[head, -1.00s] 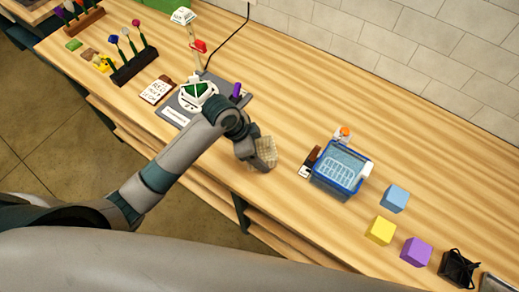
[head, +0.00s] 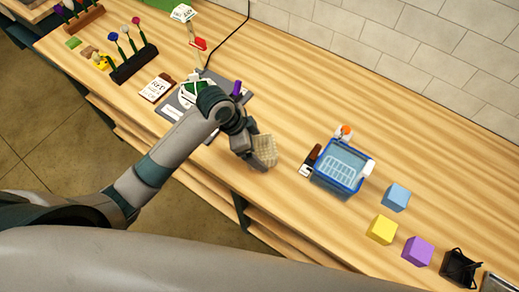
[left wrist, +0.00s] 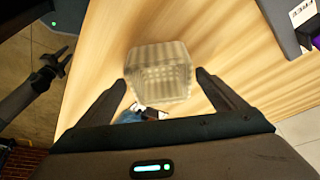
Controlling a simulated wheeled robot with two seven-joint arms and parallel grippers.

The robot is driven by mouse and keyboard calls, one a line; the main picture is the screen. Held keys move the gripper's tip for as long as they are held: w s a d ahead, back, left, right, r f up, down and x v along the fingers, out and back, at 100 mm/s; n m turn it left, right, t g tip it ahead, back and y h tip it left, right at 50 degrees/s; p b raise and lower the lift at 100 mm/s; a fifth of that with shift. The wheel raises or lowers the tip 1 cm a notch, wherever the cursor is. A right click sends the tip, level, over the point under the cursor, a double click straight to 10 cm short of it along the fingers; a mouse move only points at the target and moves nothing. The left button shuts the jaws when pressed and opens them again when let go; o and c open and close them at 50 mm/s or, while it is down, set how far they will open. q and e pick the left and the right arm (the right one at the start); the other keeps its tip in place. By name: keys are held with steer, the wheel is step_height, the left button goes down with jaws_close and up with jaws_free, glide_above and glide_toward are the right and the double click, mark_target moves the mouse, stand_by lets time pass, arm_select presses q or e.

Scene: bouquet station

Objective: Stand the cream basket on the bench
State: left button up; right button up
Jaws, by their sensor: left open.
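The cream basket (head: 265,150) is at the middle of the wooden bench (head: 290,120) in the head view, right beside my left gripper (head: 250,153). I see a gap between the basket and each finger. I cannot tell whether its base rests flat on the bench. A dark gripper, apparently my right one (left wrist: 62,60), shows at the left of the wrist view; its opening is unclear.
A blue basket (head: 342,168) stands to the right, with blue (head: 396,197), yellow (head: 381,229) and purple (head: 417,251) blocks beyond it. A grey mat (head: 170,112) with a scale lies left.

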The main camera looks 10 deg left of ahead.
arm_select(q)
steer(key=b+v, duration=0.2)
steer(key=v, duration=0.7)
steer(key=shift+w, duration=0.1)
steer(key=shift+a+r+b, duration=0.2)
steer(key=shift+r+b, duration=0.1)
steer(key=shift+r, duration=0.05)
